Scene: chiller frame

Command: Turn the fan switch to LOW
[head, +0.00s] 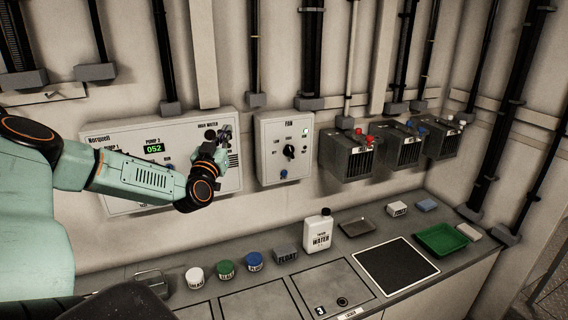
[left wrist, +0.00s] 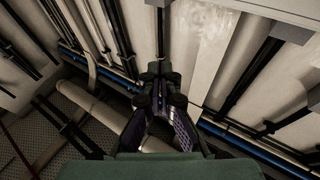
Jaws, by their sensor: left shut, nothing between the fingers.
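The fan box (head: 284,148) is a pale wall panel marked FAN, right of the pump panel. Its black round fan switch (head: 289,152) sits in the middle with small position labels around it; its exact pointing is too small to tell. A blue button (head: 284,173) is below it and a pale lamp (head: 305,131) at its upper right. My left gripper (head: 224,133) is in front of the pump panel's right part, left of the fan box and apart from the switch. It is shut and empty, pointing upward; its fingers also show in the left wrist view (left wrist: 160,80). My right gripper is not seen.
The pump panel (head: 125,162) with a green 052 display is behind my left arm. Grey boxes (head: 347,155) with coloured knobs stick out right of the fan box. The counter below holds jars, a white water jug (head: 317,232), trays and blocks.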

